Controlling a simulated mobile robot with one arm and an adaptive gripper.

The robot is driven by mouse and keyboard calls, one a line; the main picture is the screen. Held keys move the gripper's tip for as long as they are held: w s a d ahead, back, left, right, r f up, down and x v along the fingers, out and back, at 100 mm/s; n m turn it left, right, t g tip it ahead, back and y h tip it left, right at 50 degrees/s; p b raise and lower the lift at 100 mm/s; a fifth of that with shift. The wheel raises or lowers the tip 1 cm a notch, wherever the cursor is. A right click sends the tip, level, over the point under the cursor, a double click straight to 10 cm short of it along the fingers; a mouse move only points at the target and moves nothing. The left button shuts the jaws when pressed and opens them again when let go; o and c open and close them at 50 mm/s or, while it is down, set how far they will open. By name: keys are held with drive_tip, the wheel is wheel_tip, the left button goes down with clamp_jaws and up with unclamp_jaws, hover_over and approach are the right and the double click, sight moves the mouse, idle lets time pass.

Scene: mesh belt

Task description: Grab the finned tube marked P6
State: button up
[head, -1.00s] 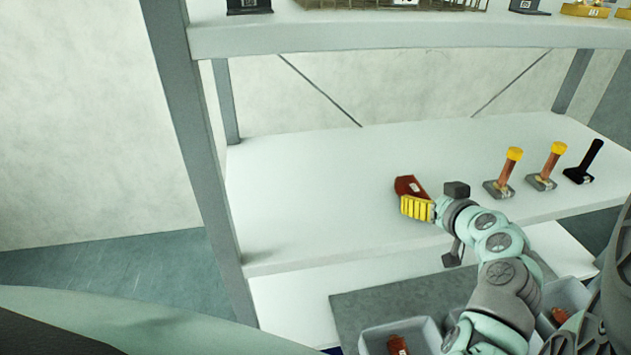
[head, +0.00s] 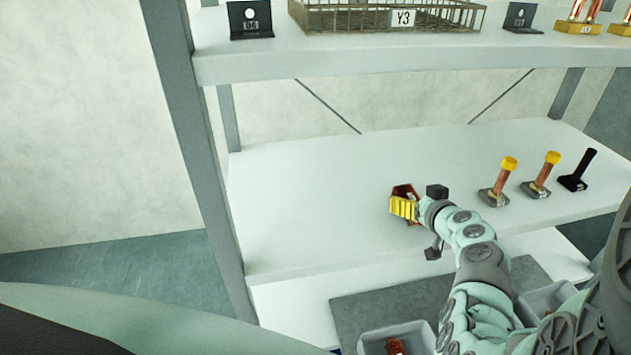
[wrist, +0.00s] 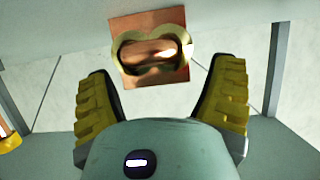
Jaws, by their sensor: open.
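A copper-coloured block (head: 403,190) sits on the middle shelf; I take it for the finned tube, but I can read no P6 mark on it. In the wrist view, its square copper face (wrist: 125,70) with a gold figure-eight rim appears ahead, between and beyond the fingertips. My gripper (head: 404,208) has yellow ribbed fingers and is right in front of the block, covering part of it in the head view. In the wrist view my gripper (wrist: 163,72) is open, with fingers spread wide left and right and nothing clamped between them.
Two yellow-capped copper posts (head: 503,180) (head: 546,174) and a black post (head: 578,170) stand to the right on the shelf. A wire basket marked Y3 (head: 340,18) is on the upper shelf. Grey bins (head: 425,335) with red-brown parts are below. The shelf's left part is clear.

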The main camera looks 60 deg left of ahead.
drive_tip(key=shift+a+f, duration=0.2)
drive_tip(key=shift+a, duration=0.25)
drive_tip(key=shift+w, duration=0.1)
drive_tip(key=c, duration=1.4)
drive_tip(key=shift+r, duration=0.15)
